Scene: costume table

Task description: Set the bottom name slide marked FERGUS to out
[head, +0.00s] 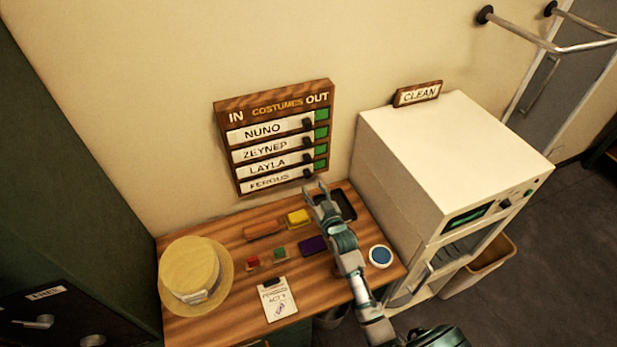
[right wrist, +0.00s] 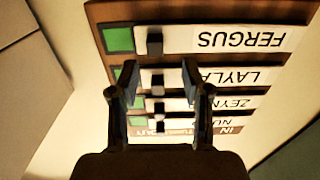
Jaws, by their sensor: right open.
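The name board (head: 274,103) hangs on the wall, IN at its left, OUT at its right. The bottom white FERGUS slide (head: 270,181) has a black knob (head: 308,174) at its right end, with green showing to the right. In the right wrist view the board is upside down; the FERGUS slide (right wrist: 235,39), its knob (right wrist: 155,42) and the green patch (right wrist: 118,39) are at the top. My right gripper (head: 316,188) is open and empty just below the FERGUS knob in the head view; contact is not visible. Its fingertips also show in the wrist view (right wrist: 158,70).
The NUNO, ZEYNEP and LAYLA slides (head: 267,168) sit above, knobs in line with the FERGUS knob. Below is a wooden table (head: 225,318) with a straw hat (head: 192,270), colored blocks and a note card (head: 277,300). A white machine (head: 455,140) stands close at the right.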

